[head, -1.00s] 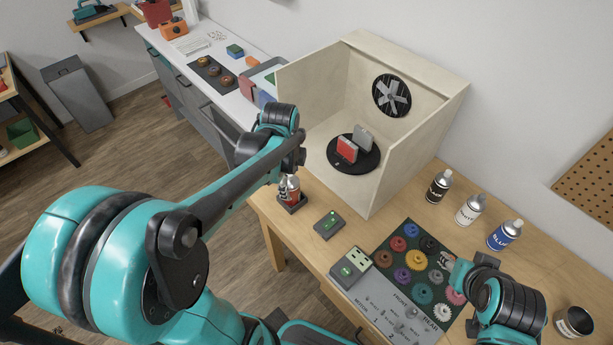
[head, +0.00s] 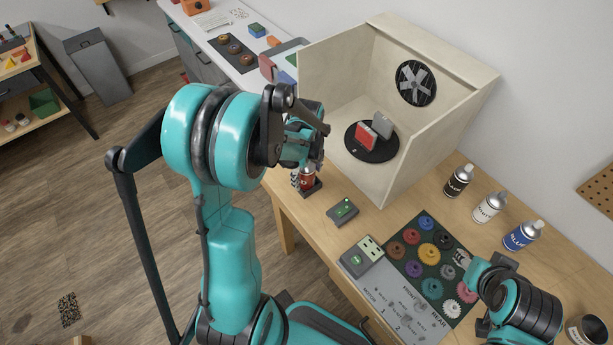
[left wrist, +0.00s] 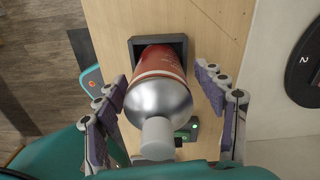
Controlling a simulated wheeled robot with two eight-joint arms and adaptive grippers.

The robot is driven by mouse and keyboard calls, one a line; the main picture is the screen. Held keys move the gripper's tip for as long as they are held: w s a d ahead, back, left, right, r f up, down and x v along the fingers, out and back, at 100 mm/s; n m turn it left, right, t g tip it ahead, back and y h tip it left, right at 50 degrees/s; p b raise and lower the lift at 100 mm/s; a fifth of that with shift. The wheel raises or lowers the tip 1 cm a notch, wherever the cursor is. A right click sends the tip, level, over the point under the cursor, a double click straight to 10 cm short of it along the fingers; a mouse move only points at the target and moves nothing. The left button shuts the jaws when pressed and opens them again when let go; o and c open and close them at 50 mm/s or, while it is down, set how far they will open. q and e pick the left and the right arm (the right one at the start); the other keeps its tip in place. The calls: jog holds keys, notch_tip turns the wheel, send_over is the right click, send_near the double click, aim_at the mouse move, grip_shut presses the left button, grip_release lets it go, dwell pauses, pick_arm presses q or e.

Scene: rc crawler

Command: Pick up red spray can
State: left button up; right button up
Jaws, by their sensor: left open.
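The red spray can (head: 307,181) stands in a dark square holder (head: 314,192) at the left front edge of the wooden table. In the left wrist view the can (left wrist: 160,75) is seen from its silver shoulder and grey cap end, and its holder (left wrist: 178,42) shows behind it. My left gripper (left wrist: 160,88) is open, with one finger on each side of the can and gaps visible between the fingers and the can. In the head view my left gripper (head: 304,166) is at the can, partly hidden by its arm. My right gripper (head: 464,262) is over the gear mat.
A wooden booth (head: 392,165) with a fan and a black turntable (head: 371,142) stands just right of the can. A small grey box (head: 343,212) with a green light is close by. Black (head: 458,181), white (head: 489,207) and blue (head: 522,235) cans stand at right.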

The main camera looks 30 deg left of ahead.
pick_arm(q)
jog(key=shift+f, duration=0.45)
jog(key=shift+r, duration=0.1)
jog(key=c, duration=1.5)
